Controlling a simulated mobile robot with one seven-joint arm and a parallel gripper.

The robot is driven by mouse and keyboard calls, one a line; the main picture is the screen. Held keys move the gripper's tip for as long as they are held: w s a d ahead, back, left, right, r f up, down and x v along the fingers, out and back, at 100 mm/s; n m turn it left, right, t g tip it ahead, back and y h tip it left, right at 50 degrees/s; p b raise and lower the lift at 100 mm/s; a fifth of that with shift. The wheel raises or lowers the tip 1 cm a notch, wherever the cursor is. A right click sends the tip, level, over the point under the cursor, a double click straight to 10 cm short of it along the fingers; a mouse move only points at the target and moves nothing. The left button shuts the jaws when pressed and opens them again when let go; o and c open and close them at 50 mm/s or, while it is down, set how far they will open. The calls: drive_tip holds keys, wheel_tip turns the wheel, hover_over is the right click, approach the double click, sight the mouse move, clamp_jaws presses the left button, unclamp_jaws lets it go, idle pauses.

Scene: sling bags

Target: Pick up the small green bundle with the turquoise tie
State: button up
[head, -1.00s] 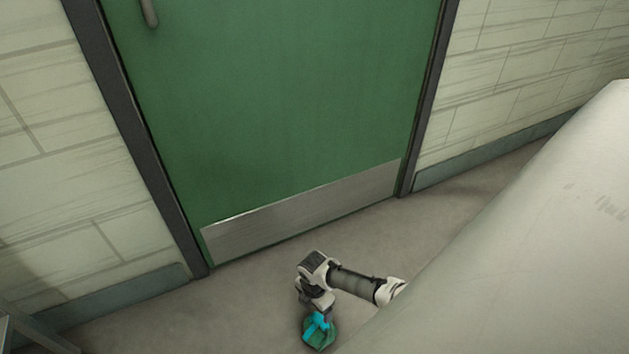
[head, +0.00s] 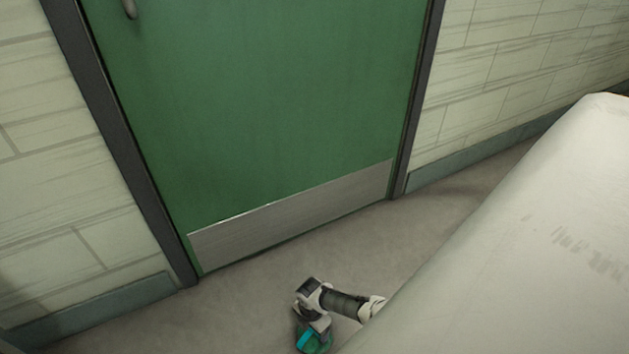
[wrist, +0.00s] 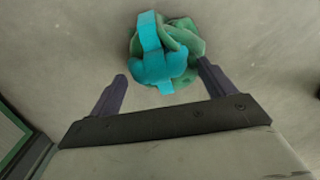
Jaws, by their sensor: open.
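The small green bundle with the turquoise tie (wrist: 187,37) lies on the floor at the top middle of the wrist view. It also shows at the bottom of the head view (head: 318,342), partly covered by my gripper. In the wrist view my gripper (wrist: 163,72) is open and empty. Its right fingertip is close to the bundle's lower right edge, and I cannot tell whether they touch. The left fingertip is apart from the bundle, to its lower left. In the head view my gripper (head: 308,325) points down over the bundle.
A closed green door (head: 260,100) with a metal kick plate (head: 290,218) stands behind the bundle. Pale block walls flank it. A large pale surface (head: 530,240) fills the lower right of the head view. The floor (head: 230,310) left of my arm is clear.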

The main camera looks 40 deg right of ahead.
drive_tip(key=c, duration=1.5)
drive_tip(key=shift+r, duration=0.15)
drive_tip(key=shift+c, duration=0.2)
